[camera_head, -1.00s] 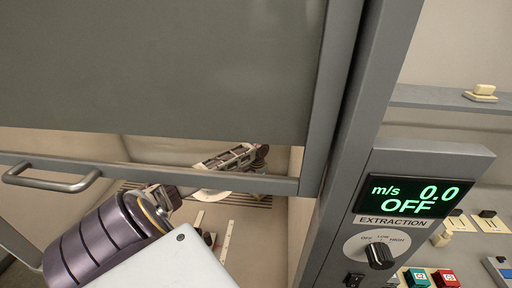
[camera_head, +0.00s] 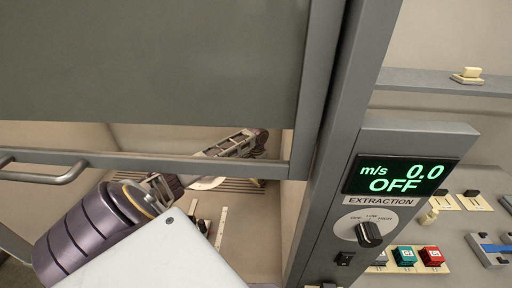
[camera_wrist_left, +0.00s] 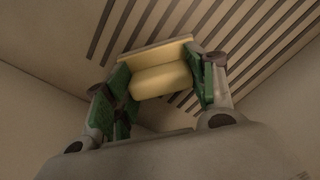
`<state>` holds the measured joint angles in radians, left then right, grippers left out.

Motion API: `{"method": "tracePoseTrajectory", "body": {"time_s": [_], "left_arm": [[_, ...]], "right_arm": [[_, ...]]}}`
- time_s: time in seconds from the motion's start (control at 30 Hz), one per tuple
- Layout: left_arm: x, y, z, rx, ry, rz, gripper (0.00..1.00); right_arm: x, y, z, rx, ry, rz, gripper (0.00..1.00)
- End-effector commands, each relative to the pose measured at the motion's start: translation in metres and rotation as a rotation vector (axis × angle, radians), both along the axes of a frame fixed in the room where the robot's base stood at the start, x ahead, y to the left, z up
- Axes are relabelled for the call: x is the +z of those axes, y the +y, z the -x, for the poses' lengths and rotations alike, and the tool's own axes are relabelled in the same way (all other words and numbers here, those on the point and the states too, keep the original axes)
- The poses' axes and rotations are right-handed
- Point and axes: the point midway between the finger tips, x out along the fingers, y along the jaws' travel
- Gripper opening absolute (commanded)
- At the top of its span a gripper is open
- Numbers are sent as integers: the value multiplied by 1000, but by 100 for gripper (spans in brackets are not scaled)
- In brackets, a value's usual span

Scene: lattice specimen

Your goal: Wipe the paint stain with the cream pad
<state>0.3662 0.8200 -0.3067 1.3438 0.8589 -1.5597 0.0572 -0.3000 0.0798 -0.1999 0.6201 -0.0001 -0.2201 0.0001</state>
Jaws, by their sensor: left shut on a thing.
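The cream pad (camera_wrist_left: 160,80) is in the left wrist view, a block with a flat plate along its far side. My left gripper (camera_wrist_left: 163,76) is shut on it, with green-lined fingers on both sides. In the head view my left arm reaches under the raised sash into the hood, and its far end shows small near the back. The pad cannot be made out there. I cannot make out a paint stain in either view. My right gripper is not in view.
The grey sash (camera_head: 150,65) with its handle (camera_head: 45,174) hangs above my left arm. A post and an extraction panel (camera_head: 400,195), reading OFF and 0.0, stand to the right. Slots line the hood's back.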

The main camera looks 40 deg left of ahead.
Motion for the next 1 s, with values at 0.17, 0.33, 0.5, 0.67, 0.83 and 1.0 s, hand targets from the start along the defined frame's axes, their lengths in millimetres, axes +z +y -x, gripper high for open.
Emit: {"method": "tracePoseTrajectory", "body": {"time_s": [0.17,0.33,0.5,0.67,0.83,1.0], "left_arm": [[0,-3,-3,0,-1,1,32],[-1,-10,-9,1,-1,2,32],[-2,-17,-14,0,0,2,32],[-3,-24,-20,0,1,1,32],[-4,-28,-23,0,1,2,32],[-5,-29,-23,0,2,2,32]], "right_arm": [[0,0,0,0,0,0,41],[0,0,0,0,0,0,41],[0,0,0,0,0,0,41],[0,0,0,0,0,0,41],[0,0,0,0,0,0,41],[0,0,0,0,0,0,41]]}}
